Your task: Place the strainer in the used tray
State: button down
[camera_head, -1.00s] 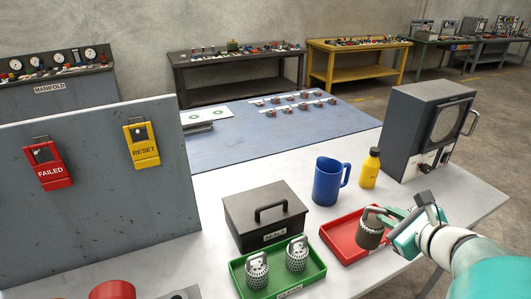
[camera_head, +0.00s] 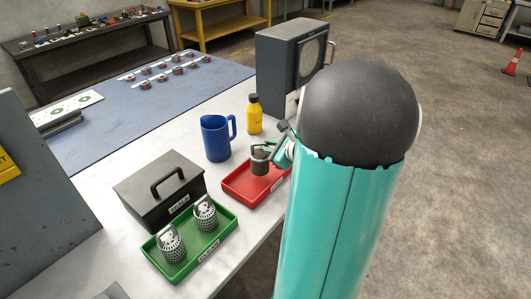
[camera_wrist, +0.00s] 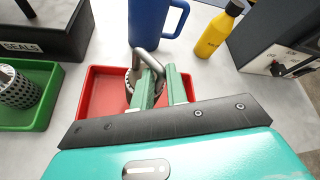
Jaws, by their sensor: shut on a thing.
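A dark brown strainer (camera_head: 260,163) with a metal loop handle is at the red tray (camera_head: 238,184). My gripper (camera_head: 276,150) is shut on the strainer's handle, coming in from the right. In the wrist view the strainer (camera_wrist: 130,82) is partly hidden behind my gripper's green fingers (camera_wrist: 163,85), inside the outline of the red tray (camera_wrist: 97,88). I cannot tell whether its base touches the tray floor. Two lighter perforated strainers (camera_head: 171,244) stand in the green tray (camera_head: 199,264) labelled CLEAN.
A black SEALS box (camera_head: 158,195) stands behind the green tray. A blue jug (camera_head: 215,140) and yellow bottle (camera_head: 254,115) stand behind the red tray. A grey instrument (camera_head: 291,50) is at the back right.

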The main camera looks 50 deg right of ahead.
jog(key=shift+w+d+f, duration=0.15)
jog(key=shift+w+f, duration=0.05)
jog(key=shift+f, duration=0.05)
jog(key=shift+w+d+f, duration=0.1)
jog(key=shift+f, duration=1.5)
jog(key=shift+f, duration=0.1)
jog(key=c, duration=1.4)
grip_release()
jog(key=shift+f, duration=0.1)
